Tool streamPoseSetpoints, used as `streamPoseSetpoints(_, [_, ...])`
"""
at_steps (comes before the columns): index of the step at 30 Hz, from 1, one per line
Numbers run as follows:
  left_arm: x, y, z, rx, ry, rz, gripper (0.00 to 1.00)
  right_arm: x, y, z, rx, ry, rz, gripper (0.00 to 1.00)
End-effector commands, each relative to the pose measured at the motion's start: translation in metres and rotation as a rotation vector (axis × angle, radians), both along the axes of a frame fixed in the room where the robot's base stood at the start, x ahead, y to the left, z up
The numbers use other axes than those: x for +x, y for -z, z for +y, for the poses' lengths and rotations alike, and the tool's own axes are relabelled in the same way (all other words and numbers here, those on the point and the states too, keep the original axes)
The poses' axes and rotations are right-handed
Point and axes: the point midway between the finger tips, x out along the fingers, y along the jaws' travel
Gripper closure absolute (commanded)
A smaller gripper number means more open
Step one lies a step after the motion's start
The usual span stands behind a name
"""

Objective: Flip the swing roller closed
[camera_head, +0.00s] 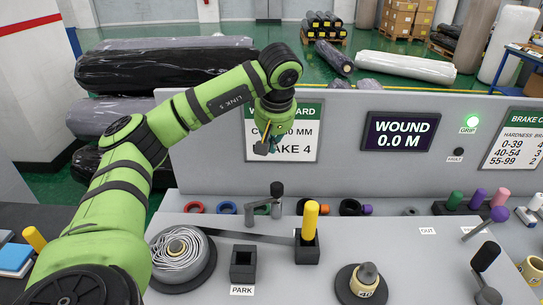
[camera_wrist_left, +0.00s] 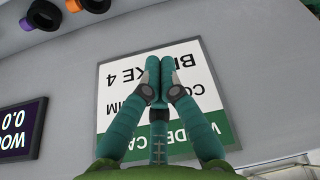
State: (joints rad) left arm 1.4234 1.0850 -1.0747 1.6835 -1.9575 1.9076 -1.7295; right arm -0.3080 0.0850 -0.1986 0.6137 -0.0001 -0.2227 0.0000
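My left gripper (camera_head: 264,148) is raised in front of the upright grey panel, above the bench. In the left wrist view its fingers (camera_wrist_left: 160,75) are together with nothing seen between them. Below it on the bench stands a small grey arm with a dark upright knob (camera_head: 277,190), which looks like the swing roller; I cannot be sure, nor tell its exact position. The gripper is well above it and apart from it. A dark strip (camera_head: 255,236) runs from the coil reel (camera_head: 181,254) towards a black block holding a yellow handle (camera_head: 310,220). My right gripper is not in view.
An empty black socket (camera_head: 243,262) stands behind the PARK label. A round hub (camera_head: 367,280) and a black-knobbed lever (camera_head: 486,257) are to the right. Several coloured rings line the panel's foot.

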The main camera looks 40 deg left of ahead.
Motion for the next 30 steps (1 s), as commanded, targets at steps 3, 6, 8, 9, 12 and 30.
streamPoseSetpoints(3, [0.002,0.019,0.007,0.002,-0.003,0.006,1.0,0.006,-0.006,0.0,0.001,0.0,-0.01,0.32])
streamPoseSetpoints(6, [0.006,0.039,0.013,0.002,-0.003,0.008,1.0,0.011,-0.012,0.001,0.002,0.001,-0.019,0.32])
streamPoseSetpoints(8, [0.009,0.051,0.016,0.002,-0.004,0.008,1.0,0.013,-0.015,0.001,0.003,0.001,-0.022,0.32])
streamPoseSetpoints(9, [0.01,0.059,0.019,0.001,-0.003,0.007,1.0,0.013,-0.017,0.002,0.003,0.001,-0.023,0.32])
streamPoseSetpoints(12, [0.014,0.079,0.024,0.002,-0.003,0.006,1.0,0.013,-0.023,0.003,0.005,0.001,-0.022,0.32])
streamPoseSetpoints(30, [-0.007,0.084,-0.008,0.001,-0.002,0.001,1.0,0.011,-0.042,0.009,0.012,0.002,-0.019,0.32])
